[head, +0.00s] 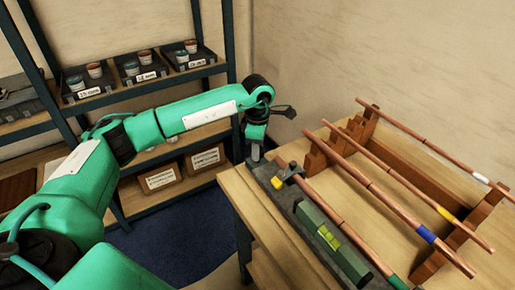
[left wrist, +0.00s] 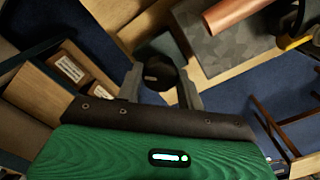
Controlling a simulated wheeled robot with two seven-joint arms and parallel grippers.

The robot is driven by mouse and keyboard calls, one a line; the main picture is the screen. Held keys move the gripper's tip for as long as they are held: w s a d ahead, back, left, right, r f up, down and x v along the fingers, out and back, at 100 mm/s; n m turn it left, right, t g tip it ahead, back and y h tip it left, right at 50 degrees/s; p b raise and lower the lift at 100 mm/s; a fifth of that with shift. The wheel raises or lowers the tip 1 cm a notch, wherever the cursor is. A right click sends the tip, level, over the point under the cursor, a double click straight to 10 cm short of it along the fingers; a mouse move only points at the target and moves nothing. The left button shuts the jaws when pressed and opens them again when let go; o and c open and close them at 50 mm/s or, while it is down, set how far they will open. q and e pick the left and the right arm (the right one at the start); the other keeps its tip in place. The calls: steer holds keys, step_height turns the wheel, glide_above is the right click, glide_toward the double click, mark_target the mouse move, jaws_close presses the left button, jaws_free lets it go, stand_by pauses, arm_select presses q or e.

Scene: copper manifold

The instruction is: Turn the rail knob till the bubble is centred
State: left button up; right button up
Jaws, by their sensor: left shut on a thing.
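My left gripper (head: 255,154) is at the far left end of the dark grey rail (head: 262,172), at the table's corner. In the left wrist view its fingers (left wrist: 161,92) are shut on a dark round knob (left wrist: 158,70); in the head view the gripper hides the knob. The green level (head: 318,228) lies along the rail towards the front, with a yellow-green vial (head: 328,237) on top. The bubble is too small to place. A copper pipe (head: 315,204) with a green band runs along the rail. My right gripper is not in view.
Wooden racks (head: 319,153) on the table (head: 235,182) hold several copper pipes with blue, yellow and white bands. A yellow piece (head: 277,182) sits near the rail's far end. Shelves (head: 150,85) with trays of tins and boxes stand behind my left arm.

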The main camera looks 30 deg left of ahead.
arm_select(q)
steer(key=o, duration=0.7)
steer(key=shift+r, duration=0.1)
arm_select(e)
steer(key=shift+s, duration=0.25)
arm_select(q)
steer(key=shift+r, duration=0.2)
step_height(320, 180, up, 13)
steer(key=b, duration=0.2)
steer(key=shift+r+b, duration=0.2)
steer(key=shift+b, duration=0.1)
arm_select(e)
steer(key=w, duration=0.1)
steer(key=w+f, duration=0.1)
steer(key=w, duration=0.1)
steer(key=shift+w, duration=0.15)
